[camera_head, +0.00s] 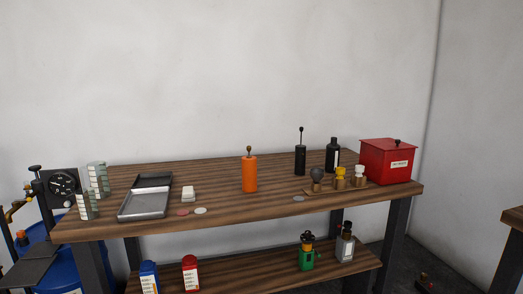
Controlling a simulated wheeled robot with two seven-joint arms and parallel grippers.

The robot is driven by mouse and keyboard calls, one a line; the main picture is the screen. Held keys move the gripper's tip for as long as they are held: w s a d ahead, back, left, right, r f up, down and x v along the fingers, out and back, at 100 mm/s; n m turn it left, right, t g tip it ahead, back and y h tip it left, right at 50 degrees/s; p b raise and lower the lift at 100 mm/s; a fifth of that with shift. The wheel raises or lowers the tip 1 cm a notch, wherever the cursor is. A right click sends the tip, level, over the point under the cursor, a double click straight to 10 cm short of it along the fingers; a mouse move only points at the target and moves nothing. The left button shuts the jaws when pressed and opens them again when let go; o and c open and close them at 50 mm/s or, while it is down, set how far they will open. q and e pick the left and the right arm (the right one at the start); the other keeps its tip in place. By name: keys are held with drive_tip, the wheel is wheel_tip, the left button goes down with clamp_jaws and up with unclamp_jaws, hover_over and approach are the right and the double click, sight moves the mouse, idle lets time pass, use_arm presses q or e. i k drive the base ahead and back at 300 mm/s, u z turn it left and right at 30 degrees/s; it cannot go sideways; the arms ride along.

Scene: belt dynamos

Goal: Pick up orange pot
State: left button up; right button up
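The orange pot (249,175) is an upright orange cylinder with a small brownish knob on a thin stem at its top. It stands near the middle of the wooden table (240,211), with bare wood around it.
A lower shelf (225,277) holds bottles.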

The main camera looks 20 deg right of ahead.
sight(250, 165)
drive_tip(key=z, duration=0.7)
drive_tip(key=i, duration=0.75)
drive_tip(key=z, duration=0.55)
drive_tip(key=i, duration=1)
drive_tip(key=u, duration=0.5)
